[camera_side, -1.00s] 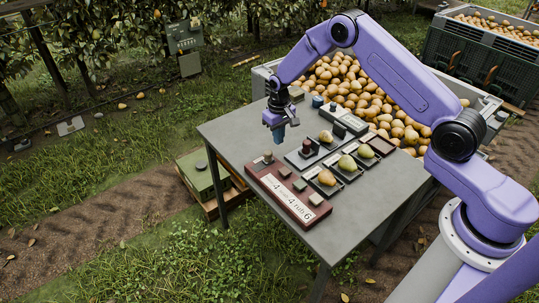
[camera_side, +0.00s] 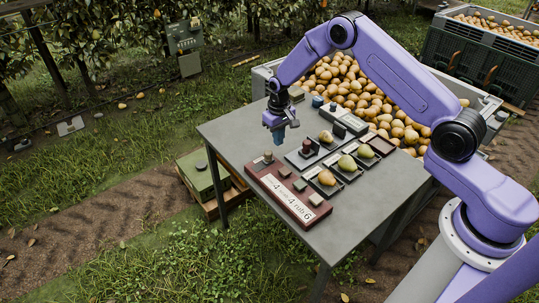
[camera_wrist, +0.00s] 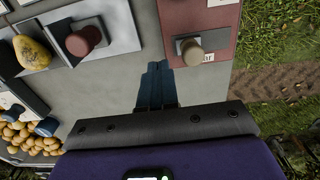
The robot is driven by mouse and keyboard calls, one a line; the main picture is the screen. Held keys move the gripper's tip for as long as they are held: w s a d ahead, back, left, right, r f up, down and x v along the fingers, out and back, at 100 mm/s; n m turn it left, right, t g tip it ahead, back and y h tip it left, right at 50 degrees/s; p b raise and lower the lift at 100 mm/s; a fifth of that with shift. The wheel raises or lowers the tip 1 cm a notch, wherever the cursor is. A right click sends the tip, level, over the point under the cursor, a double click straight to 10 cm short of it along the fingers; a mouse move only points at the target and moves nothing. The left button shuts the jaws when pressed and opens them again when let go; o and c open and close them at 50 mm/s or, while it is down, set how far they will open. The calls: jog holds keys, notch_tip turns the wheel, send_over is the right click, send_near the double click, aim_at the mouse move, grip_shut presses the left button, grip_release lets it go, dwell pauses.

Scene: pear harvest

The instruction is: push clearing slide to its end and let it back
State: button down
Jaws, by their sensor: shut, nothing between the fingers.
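A dark red counter panel (camera_side: 285,197) with a white number strip (camera_side: 290,196) lies along the table's left side. I cannot tell for sure which part is the clearing slide. A grey plate (camera_wrist: 110,28) beside it carries a dark red knob (camera_wrist: 84,40). My gripper (camera_wrist: 158,68) is shut and empty, over bare table between the two knobs and apart from both; it also shows in the side view (camera_side: 280,140).
Pears (camera_side: 327,177) sit in small trays on the grey table (camera_side: 232,138). A large bin of pears (camera_side: 348,85) stands behind it. The table's far left corner is clear.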

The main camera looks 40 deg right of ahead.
aim_at(269, 152)
jog(key=shift+f, duration=2.1)
jog(key=shift+a, duration=2.25)
jog(key=shift+d, duration=0.2)
dwell(0.9)
jog(key=shift+d, duration=2.4)
jog(key=shift+r, duration=0.1)
notch_tip(269, 152, up, 8)
